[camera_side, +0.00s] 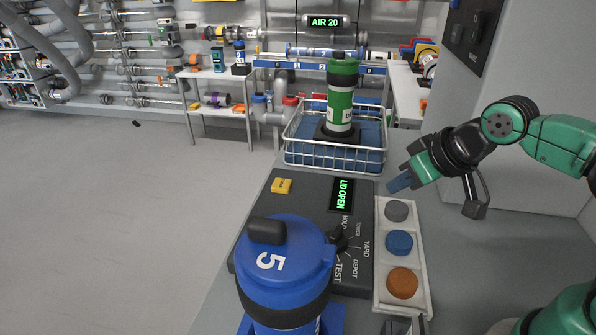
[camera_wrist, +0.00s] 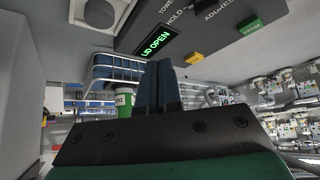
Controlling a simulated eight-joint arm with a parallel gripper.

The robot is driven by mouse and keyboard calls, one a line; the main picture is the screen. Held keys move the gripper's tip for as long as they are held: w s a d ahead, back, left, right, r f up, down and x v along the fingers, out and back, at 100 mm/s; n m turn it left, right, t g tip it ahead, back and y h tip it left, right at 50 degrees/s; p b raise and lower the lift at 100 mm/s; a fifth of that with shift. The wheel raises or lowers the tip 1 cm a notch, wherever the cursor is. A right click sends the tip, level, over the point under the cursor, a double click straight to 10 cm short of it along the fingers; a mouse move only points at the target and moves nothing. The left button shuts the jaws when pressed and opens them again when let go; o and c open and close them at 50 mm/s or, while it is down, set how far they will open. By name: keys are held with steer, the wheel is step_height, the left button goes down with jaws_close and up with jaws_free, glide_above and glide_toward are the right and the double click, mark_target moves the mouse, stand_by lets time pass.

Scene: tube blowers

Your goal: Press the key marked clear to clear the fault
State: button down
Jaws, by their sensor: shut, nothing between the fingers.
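A yellow key (camera_side: 281,186) sits on the dark control panel (camera_side: 307,190), left of a display (camera_side: 342,194) reading LID OPEN. The key's small mark is too blurred to read. The wrist view also shows this yellow key (camera_wrist: 194,58) and the display (camera_wrist: 157,43). A green key (camera_wrist: 251,26) shows there too, its mark unclear; the blue canister hides it in the side view. My gripper (camera_side: 397,184) is shut and empty, right of the panel, near the grey round button. Its blue fingers (camera_wrist: 158,68) point forward in the wrist view.
A blue canister marked 5 (camera_side: 284,262) stands at the panel's front. A rotary knob (camera_side: 340,238) is beside it. Grey (camera_side: 397,210), blue (camera_side: 399,243) and orange (camera_side: 402,283) discs line a tray at right. A wire basket (camera_side: 306,155) holds a green canister (camera_side: 341,101) behind the panel.

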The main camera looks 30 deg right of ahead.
steer(key=w+a+r+m+y, duration=0.1)
steer(key=w+a+r+m, duration=0.15)
steer(key=w, duration=0.65)
steer(key=m+t+y, duration=0.1)
steer(key=m+y, duration=0.1)
glide_above(285, 185)
steer(key=f, duration=0.2)
steer(key=shift+a+r, duration=0.15)
steer(key=shift+f, duration=4.45)
steer(key=shift+f, duration=0.4)
